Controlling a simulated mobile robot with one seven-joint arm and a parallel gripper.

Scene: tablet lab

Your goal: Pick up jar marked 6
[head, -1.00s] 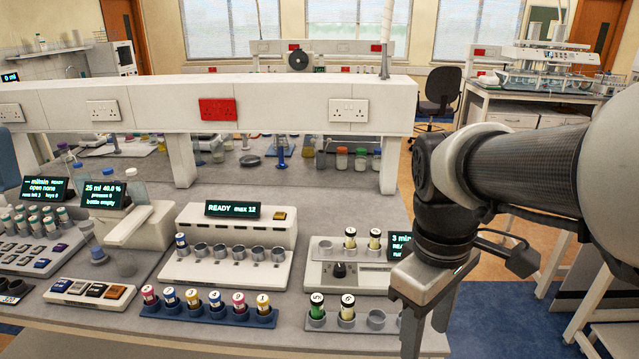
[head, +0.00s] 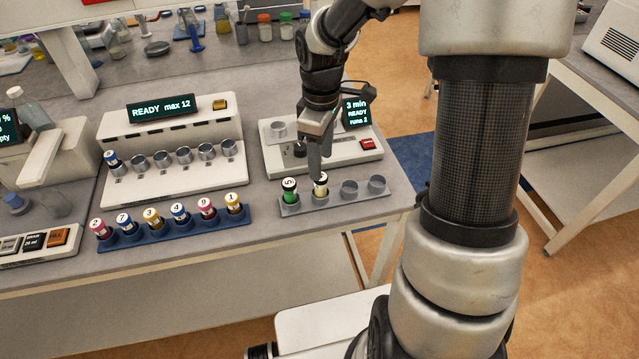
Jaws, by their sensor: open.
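A jar with a white lid and pale yellow body (head: 321,188) stands upright in the second place of a grey rack (head: 335,200). Its lid mark is partly covered by my gripper and I cannot read it clearly. A green jar marked 5 (head: 290,192) stands in the rack place to its left. My gripper (head: 318,172) points down at the pale yellow jar, with its fingertips right at the lid. The jaws are open. From this view I cannot tell whether the fingers touch the jar or straddle it.
Two empty cups (head: 350,188) are to the right in the grey rack. A blue rack (head: 175,236) holds several numbered jars at left. Behind my gripper is a timer device (head: 365,150) reading 3 min. A machine reading READY max 12 (head: 165,125) has mostly empty cups. The table edge is close in front.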

